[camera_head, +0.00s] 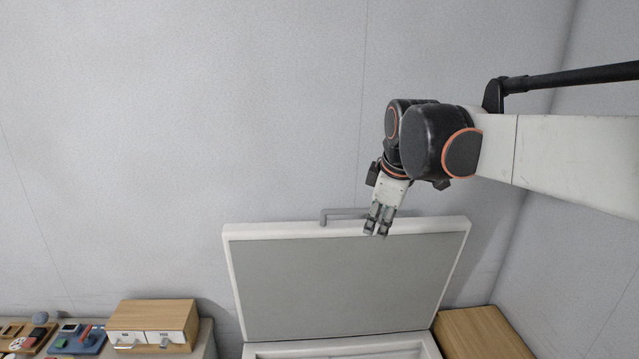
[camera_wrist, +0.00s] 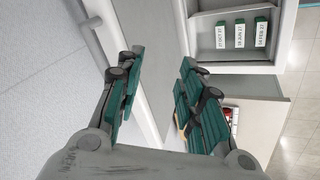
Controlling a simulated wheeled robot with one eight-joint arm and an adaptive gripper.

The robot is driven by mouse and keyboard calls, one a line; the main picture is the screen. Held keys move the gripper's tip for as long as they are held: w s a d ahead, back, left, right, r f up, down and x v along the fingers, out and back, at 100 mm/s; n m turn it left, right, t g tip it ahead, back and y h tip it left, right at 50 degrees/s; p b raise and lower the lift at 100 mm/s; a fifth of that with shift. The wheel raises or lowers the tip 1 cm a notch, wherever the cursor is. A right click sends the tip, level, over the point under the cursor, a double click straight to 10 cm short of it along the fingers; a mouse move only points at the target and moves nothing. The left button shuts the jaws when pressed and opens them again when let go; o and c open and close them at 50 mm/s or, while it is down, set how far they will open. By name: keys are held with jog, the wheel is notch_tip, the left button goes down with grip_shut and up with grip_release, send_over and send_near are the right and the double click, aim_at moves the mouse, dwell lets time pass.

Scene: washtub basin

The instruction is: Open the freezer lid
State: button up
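The freezer lid (camera_head: 345,285) stands raised and tilted up against the back wall side, its grey inner panel facing me in the head view. Its handle (camera_head: 340,212) shows behind the top edge, left of my gripper. My gripper (camera_head: 376,231) points down at the lid's top edge, right of the handle. In the wrist view my gripper (camera_wrist: 159,65) has its fingers spread apart with nothing held. Whether a finger touches the lid is unclear.
The freezer body (camera_head: 340,352) is open below the lid. Several labelled green-topped boxes (camera_wrist: 239,35) lie inside it. A wooden surface (camera_head: 478,333) is at its right. At the left, a wooden drawer box (camera_head: 155,314) and small items stand on a counter. A wall is close behind.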

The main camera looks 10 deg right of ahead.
aim_at(350, 213)
jog(key=w+a+r+n+g+p, duration=0.1)
jog(key=w+a+r+n+p, duration=0.3)
jog(key=w+r+p, duration=0.55)
jog(key=shift+n, duration=0.7)
jog(key=x, duration=1)
jog(key=p+x, duration=0.1)
jog(key=x, duration=0.4)
jog(key=shift+w+d+f, duration=0.1)
jog(key=shift+w+d, duration=0.3)
grip_shut()
